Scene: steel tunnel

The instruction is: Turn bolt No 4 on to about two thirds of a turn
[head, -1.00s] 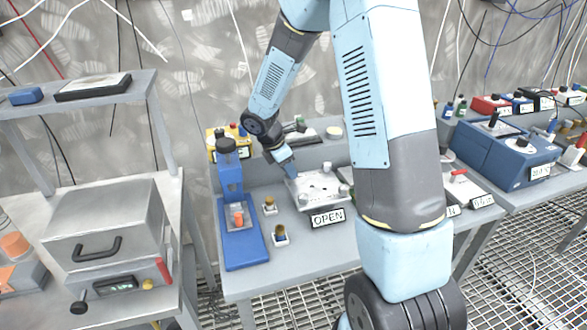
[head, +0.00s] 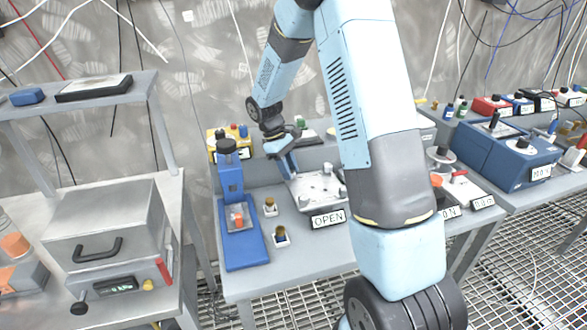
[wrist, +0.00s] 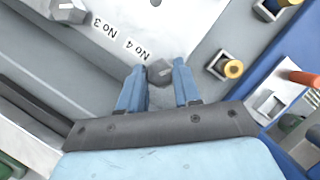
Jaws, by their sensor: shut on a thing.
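Bolt No 4 (wrist: 159,71) is a grey hex head at the corner of a pale metal plate (wrist: 135,28), beside the printed label "No 4" (wrist: 137,48). My gripper (wrist: 160,82) has its two blue fingers on either side of the head and is shut on it. Bolt No 3 (wrist: 68,10) shows at the top left of the wrist view. In the head view the plate (head: 318,190) lies on the bench, and my gripper (head: 290,170) reaches down to its left back corner. Bolt No 4 is hidden there by the fingers.
An "OPEN" sign (head: 328,218) stands at the plate's front. Left of the plate are two small holders with brass-coloured tops (head: 270,206) (head: 281,236) and a blue stand (head: 232,180). A yellow box (head: 222,142) is behind. My arm hides part of the bench on the right.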

